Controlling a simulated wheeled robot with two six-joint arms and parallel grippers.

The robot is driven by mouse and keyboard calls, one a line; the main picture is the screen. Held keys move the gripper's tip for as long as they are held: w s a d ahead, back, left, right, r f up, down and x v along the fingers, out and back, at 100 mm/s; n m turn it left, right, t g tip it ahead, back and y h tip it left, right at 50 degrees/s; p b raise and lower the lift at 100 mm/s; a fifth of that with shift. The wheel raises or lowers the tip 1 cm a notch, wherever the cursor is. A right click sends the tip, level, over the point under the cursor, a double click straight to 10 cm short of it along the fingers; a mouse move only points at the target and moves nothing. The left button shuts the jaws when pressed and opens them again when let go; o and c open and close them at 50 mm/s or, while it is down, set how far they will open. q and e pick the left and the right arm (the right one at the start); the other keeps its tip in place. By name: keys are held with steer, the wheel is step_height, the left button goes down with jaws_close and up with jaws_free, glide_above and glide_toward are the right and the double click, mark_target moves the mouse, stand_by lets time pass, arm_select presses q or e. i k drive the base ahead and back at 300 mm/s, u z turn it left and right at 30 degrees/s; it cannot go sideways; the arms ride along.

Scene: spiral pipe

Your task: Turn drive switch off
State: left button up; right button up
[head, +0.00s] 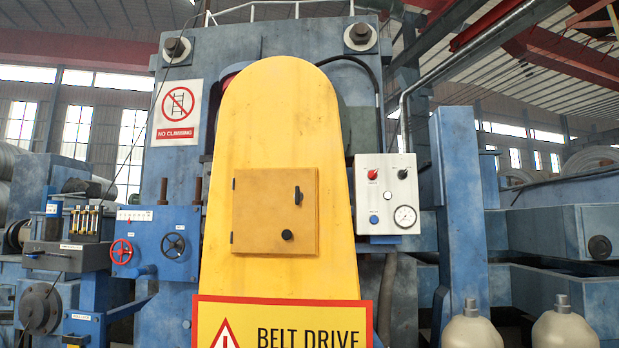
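A white control box (388,194) is mounted to the right of the yellow belt guard in the head view. It carries a red knob (373,175) at upper left, a black knob (403,174) at upper right, a blue button (374,219) at lower left and a round gauge (405,216). The labels are too small to read, so I cannot tell which control is the drive switch or its position. Neither of my grippers shows in the head view.
A tall yellow belt guard (282,110) with a closed hatch (275,212) stands in the centre. A "BELT DRIVE" warning sign (285,326) is in front, low down.

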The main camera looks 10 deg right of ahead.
mark_target(373, 174)
steer(key=u, duration=0.1)
steer(key=i, duration=1.25)
steer(key=z, duration=0.6)
